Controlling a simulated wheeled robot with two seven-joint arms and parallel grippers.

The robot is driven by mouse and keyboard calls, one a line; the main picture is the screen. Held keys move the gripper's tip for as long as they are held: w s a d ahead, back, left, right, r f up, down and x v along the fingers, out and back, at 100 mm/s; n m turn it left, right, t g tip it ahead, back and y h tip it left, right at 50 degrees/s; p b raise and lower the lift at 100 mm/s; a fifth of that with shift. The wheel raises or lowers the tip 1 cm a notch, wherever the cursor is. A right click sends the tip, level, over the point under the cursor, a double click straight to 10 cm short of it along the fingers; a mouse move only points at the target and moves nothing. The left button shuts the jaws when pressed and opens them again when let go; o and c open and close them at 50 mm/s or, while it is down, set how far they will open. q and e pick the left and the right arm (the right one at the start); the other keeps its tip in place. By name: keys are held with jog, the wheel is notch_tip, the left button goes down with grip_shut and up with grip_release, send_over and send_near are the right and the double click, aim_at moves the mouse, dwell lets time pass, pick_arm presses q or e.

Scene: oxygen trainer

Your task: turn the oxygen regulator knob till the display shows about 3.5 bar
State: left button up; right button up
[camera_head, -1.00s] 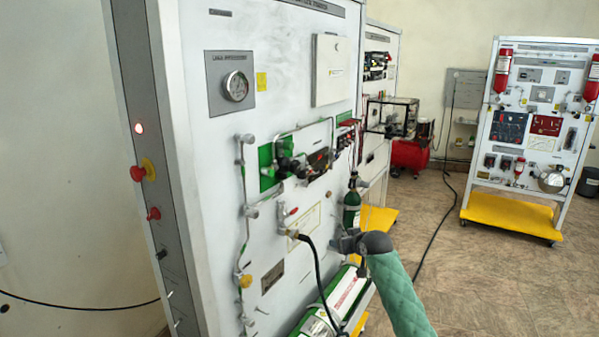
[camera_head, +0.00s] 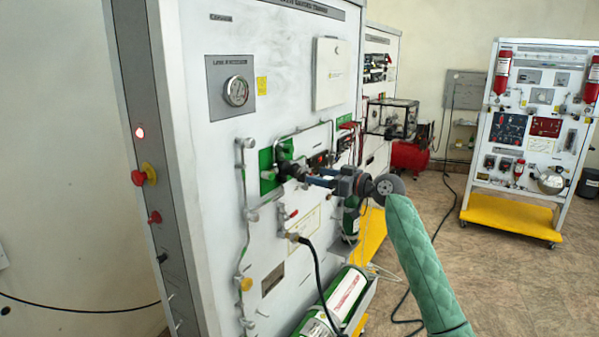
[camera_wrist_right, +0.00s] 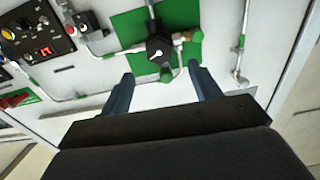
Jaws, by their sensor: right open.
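The black oxygen regulator knob (camera_wrist_right: 158,48) with a white pointer mark sits on a green plate (camera_wrist_right: 128,28) on the white panel. The plate also shows in the head view (camera_head: 266,178). My right gripper (camera_wrist_right: 161,72) is open, its two fingers pointing at the panel on either side below the knob. No contact with the knob shows. In the head view my right gripper (camera_head: 308,179) is in front of the regulator and partly covers it. A small display with red digits (camera_wrist_right: 43,52) sits left of the knob in the wrist view; its number is too small to read surely.
Metal pipes with green fittings (camera_wrist_right: 194,68) run around the regulator. A green and white cylinder (camera_head: 347,292) lies below, and a black hose (camera_head: 317,265) hangs under the regulator. Open floor (camera_head: 500,290) lies at the right.

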aim_at(298, 170)
jog(key=shift+n, duration=0.5)
jog(key=p+x, duration=0.2)
jog(key=x, duration=0.1)
jog(key=p+x, duration=0.2)
jog(key=x, duration=0.1)
jog(key=shift+w+a+r, duration=0.2)
jog(key=shift+w+a, duration=0.05)
jog(key=shift+w, duration=0.05)
pick_arm(q)
jog(key=s+a+f, duration=0.2)
jog(key=s+f, duration=0.2)
jog(key=s, duration=0.3)
jog(key=shift+a, duration=0.35)
pick_arm(e)
jog(key=shift+w+a+f, duration=0.15)
jog(key=shift+w+a, duration=0.15)
jog(key=shift+a, duration=0.15)
pick_arm(q)
jog(key=shift+f, duration=0.15)
jog(key=shift+w, duration=0.1)
pick_arm(e)
jog(key=c, duration=1)
